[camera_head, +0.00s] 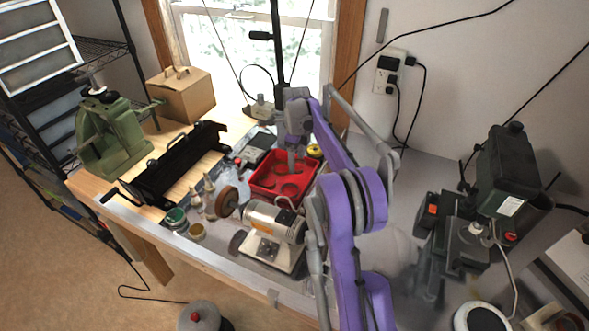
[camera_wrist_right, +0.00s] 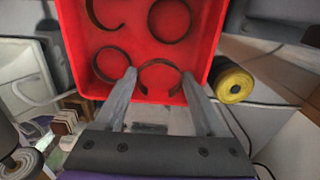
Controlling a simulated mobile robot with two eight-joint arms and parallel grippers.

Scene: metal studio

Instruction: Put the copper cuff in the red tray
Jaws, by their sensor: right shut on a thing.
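The red tray (camera_head: 258,188) lies on the bench in the head view, beyond the small grinder. In the right wrist view the tray (camera_wrist_right: 137,42) fills the upper middle and has several thin brown rings in it. My right gripper (camera_head: 291,163) points down over the tray. In the wrist view its fingers (camera_wrist_right: 160,78) are shut on the copper cuff (camera_wrist_right: 160,63), an open ring between the fingertips near the tray's near wall. I cannot tell whether the cuff touches the tray floor. My left gripper is not in view.
A yellow roll (camera_wrist_right: 234,84) stands close beside the tray. The bench grinder (camera_head: 273,222) is in front of the tray, and a black roller machine (camera_head: 178,165) is to the left. Small jars (camera_head: 197,231) stand near the front edge. A dark machine (camera_head: 507,170) is at right.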

